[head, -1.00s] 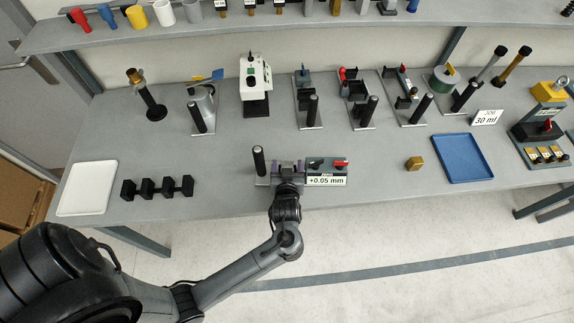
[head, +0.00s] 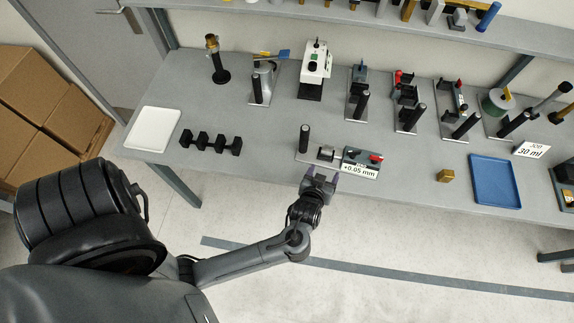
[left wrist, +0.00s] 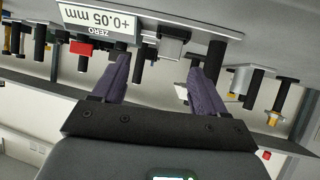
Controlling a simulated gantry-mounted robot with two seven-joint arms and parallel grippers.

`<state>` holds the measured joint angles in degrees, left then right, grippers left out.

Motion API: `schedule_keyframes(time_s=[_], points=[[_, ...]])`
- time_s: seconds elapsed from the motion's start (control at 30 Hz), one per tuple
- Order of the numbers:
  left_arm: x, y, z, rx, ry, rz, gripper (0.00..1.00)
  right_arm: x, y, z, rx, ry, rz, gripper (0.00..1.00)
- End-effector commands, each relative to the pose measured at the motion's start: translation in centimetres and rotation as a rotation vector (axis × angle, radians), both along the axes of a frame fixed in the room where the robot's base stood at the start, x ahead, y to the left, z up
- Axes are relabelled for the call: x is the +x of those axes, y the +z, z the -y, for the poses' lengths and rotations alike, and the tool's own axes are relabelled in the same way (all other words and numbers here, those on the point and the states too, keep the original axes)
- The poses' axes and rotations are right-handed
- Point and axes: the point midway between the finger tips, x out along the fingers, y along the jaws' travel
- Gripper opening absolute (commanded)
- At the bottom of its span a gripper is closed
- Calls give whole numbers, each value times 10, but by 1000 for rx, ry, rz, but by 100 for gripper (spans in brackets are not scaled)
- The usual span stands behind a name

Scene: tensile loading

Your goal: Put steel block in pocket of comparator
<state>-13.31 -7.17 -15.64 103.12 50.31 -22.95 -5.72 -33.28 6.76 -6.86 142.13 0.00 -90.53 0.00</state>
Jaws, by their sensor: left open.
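The comparator (head: 345,168) lies at the table's front edge, with a black post, a red part and a "+0.05 mm" display; it also shows in the left wrist view (left wrist: 97,22). A small silver-grey block (head: 326,153), which looks like the steel block, is on the comparator's plate beside the display. It also shows in the left wrist view (left wrist: 172,42); I cannot tell how deep it sits in a pocket. My left gripper (head: 321,174) is open and empty, just in front of the block and apart from it. Its two purple fingers show in the left wrist view (left wrist: 160,75).
A brass cube (head: 447,175) and a blue tray (head: 495,182) are to the right. A black notched rack (head: 210,143) and a white tray (head: 153,129) are to the left. Several fixtures with black posts stand behind. The table between rack and comparator is clear.

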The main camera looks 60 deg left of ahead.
Motion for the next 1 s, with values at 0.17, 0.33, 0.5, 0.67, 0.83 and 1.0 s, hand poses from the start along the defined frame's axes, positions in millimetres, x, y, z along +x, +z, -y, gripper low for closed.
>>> schedule_keyframes(time_s=[0.17, 0.33, 0.5, 0.67, 0.83, 1.0], points=[[-27, 6, 19, -146, -244, -160, 73, 0, 0, 0, 1, 0, 0, 43], [-83, 25, 41, -189, -497, -395, 73, 0, 0, -1, 1, -1, 0, 43], [-143, 46, 45, -140, -660, -618, 73, 0, 0, 0, 1, 0, 0, 43], [-175, 57, 42, -91, -725, -739, 73, 0, 0, 0, -2, 2, 0, 43], [-183, 60, 40, -78, -739, -770, 73, 0, -1, 1, -3, 3, -1, 43], [-183, 60, 41, -78, -738, -769, 73, 0, 0, 1, -5, 4, 0, 43]])
